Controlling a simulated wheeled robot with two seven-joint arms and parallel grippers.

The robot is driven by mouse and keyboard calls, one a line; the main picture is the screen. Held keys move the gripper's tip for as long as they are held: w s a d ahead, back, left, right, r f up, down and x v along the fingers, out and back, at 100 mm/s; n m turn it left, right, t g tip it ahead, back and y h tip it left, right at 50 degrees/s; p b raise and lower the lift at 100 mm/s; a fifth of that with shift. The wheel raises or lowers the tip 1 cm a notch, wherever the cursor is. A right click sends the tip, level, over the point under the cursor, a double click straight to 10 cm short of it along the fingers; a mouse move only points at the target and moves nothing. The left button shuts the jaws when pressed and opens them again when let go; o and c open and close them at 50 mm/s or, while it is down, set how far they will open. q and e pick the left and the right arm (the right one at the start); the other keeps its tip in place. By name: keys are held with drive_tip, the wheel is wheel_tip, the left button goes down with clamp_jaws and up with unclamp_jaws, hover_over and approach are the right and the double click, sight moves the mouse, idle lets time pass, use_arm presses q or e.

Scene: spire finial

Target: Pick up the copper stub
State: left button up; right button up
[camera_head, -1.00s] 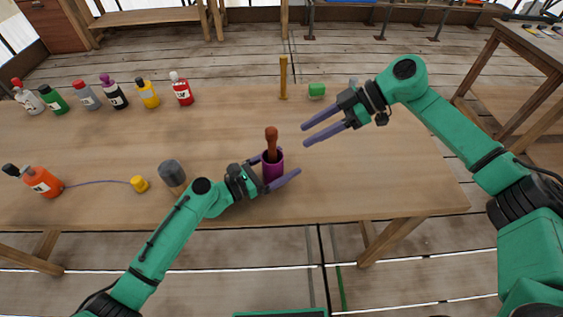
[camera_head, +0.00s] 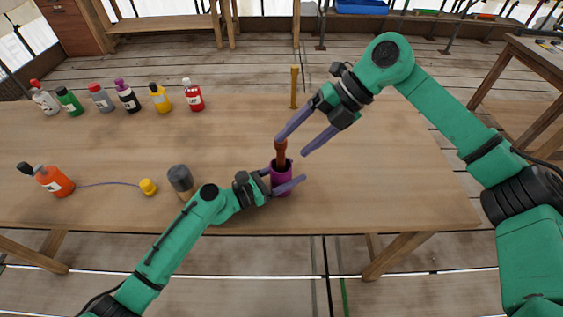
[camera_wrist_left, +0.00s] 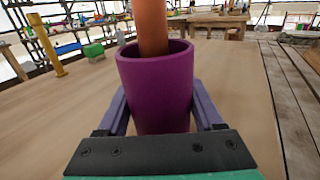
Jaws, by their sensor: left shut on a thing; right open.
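The copper stub (camera_head: 281,154) stands in a purple cup (camera_head: 281,170), its upper part sticking out above the rim; its lower end is hidden inside. In the left wrist view the copper stub (camera_wrist_left: 152,25) rises from the purple cup (camera_wrist_left: 155,90), nearer the cup's far side. My left gripper (camera_head: 284,181) is shut on the purple cup, with one finger along each side. My right gripper (camera_head: 292,146) is open and empty, its fingers pointing down and left beside the top of the stub. I cannot tell whether a finger touches it.
A dark grey cylinder (camera_head: 181,181) stands left of the cup. Several bottles line the back left. A brass post (camera_head: 294,88) stands behind the right gripper. The table's right part is clear.

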sight(280, 146)
drive_tip(key=a+r+m+t+h, duration=0.2)
drive_tip(key=m+t+h, duration=0.15)
drive_tip(key=m, duration=1.35)
drive_tip(key=a+r+m+t+h, duration=0.15)
drive_tip(key=m+h, duration=0.25)
drive_tip(key=m, duration=1.4)
drive_tip(key=shift+n+y, duration=0.25)
drive_tip(key=shift+n, duration=0.15)
drive_tip(key=x, duration=1.1)
drive_tip(key=shift+w+d, duration=0.15)
drive_tip(key=shift+w, duration=0.25)
clamp_jaws()
